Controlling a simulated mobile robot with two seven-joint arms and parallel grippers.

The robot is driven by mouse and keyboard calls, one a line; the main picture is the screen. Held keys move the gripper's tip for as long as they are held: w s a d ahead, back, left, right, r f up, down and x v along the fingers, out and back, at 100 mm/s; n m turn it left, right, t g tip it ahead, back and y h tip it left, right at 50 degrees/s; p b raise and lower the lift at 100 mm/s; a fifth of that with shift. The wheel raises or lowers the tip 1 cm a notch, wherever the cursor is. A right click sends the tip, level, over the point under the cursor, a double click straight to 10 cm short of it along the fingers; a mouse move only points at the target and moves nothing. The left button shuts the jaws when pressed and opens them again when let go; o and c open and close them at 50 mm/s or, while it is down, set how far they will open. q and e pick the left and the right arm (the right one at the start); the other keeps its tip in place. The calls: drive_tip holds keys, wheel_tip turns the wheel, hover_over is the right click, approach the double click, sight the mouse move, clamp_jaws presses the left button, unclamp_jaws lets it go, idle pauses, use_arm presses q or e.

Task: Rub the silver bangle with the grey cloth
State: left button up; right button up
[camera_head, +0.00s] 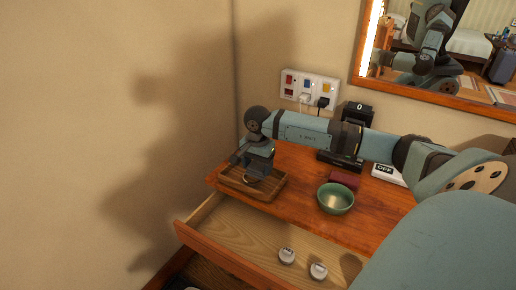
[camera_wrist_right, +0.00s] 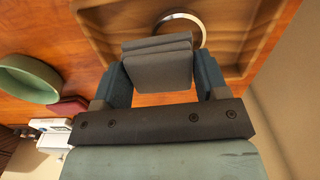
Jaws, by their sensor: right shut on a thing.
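My right gripper (camera_head: 252,171) reaches in from the right and points down over a wooden tray (camera_head: 266,196) on the dresser top. In the right wrist view its two fingers are closed on the grey cloth (camera_wrist_right: 157,62), a folded block between them. The silver bangle (camera_wrist_right: 201,27) lies in the tray, just beyond the cloth; the cloth hides part of its ring. I cannot tell whether cloth and bangle touch. In the head view the gripper mostly hides both. My left gripper is not in view.
A green bowl (camera_head: 336,199) and a dark red case (camera_head: 344,179) stand right of the tray. Below, an open drawer (camera_head: 235,257) holds two white round knobs or tins (camera_head: 287,256). A wall socket strip (camera_head: 310,90) and a mirror (camera_head: 440,93) are behind.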

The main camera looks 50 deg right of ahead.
drive_tip(key=shift+r, duration=0.6)
drive_tip(key=shift+d+r+p, duration=0.1)
drive_tip(key=shift+r+p, duration=0.55)
drive_tip(key=shift+r, duration=0.15)
wheel_tip(320, 180, up, 2)
drive_tip(key=shift+p, duration=0.5)
drive_tip(key=shift+r, duration=0.15)
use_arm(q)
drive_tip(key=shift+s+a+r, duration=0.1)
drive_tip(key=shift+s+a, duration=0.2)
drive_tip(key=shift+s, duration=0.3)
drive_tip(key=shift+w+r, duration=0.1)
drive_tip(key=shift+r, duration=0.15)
